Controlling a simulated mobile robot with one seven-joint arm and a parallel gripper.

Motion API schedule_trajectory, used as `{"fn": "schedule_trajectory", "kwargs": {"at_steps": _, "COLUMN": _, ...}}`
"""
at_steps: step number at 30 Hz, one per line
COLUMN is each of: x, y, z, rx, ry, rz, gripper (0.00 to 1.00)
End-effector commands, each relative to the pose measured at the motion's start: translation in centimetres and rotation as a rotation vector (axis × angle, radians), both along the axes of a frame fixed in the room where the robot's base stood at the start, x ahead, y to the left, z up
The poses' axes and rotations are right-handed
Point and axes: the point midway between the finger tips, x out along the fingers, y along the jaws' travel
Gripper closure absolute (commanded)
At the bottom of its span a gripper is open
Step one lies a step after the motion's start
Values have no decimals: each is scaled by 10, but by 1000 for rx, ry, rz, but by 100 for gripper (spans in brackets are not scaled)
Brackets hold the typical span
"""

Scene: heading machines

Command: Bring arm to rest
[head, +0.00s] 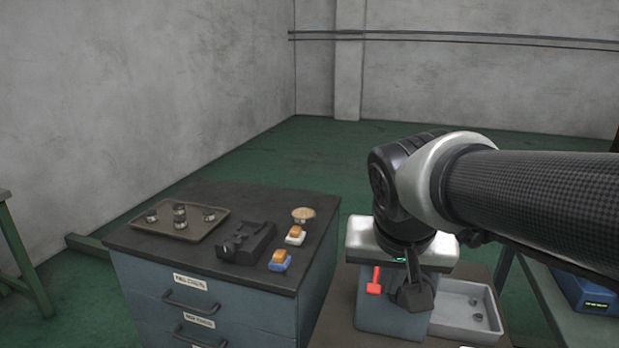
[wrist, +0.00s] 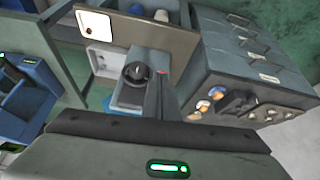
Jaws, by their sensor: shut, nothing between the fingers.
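My arm reaches in from the right of the head view and bends down at the wrist. My gripper (head: 412,288) points down in front of a small blue-grey machine (head: 372,317). In the wrist view my gripper (wrist: 160,88) shows as dark fingers close together, shut with nothing between them. The machine has a red lever (head: 373,283) beside the fingers in the head view. A dark round knob (wrist: 135,73) shows on it in the wrist view. Whether the fingers touch the machine cannot be told.
A drawer cabinet (head: 210,270) stands left, bearing a tray (head: 160,229) of metal parts, a black device (head: 246,241), two orange-topped blocks and a round tan-topped item (head: 303,214). A grey bin (head: 480,296) sits right of the machine. A blue box (head: 585,293) is far right. Green floor behind is clear.

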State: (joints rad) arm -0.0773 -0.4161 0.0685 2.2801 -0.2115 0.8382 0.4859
Motion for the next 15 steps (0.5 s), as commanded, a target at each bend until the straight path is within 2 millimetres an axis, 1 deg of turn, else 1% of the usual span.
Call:
{"fn": "schedule_trajectory", "kwargs": {"at_steps": 1, "x": -15, "y": -5, "z": 1, "rx": 2, "ry": -4, "rz": 23, "gripper": 100}}
{"fn": "schedule_trajectory", "kwargs": {"at_steps": 3, "x": -35, "y": -9, "z": -1, "rx": 2, "ry": 0, "rz": 67, "gripper": 100}}
{"fn": "schedule_trajectory", "kwargs": {"at_steps": 6, "x": -59, "y": -12, "z": -5, "rx": 5, "ry": -1, "rz": 129, "gripper": 100}}
{"fn": "schedule_trajectory", "kwargs": {"at_steps": 11, "x": -92, "y": -11, "z": -14, "rx": 13, "ry": -13, "rz": 223, "gripper": 100}}
{"fn": "schedule_trajectory", "kwargs": {"at_steps": 12, "x": -95, "y": -10, "z": -4, "rx": 12, "ry": -13, "rz": 240, "gripper": 100}}
{"fn": "schedule_trajectory", "kwargs": {"at_steps": 13, "x": -94, "y": -10, "z": 8, "rx": 11, "ry": -11, "rz": 239, "gripper": 100}}
{"fn": "schedule_trajectory", "kwargs": {"at_steps": 15, "x": -93, "y": -10, "z": 22, "rx": 11, "ry": -8, "rz": 237, "gripper": 100}}
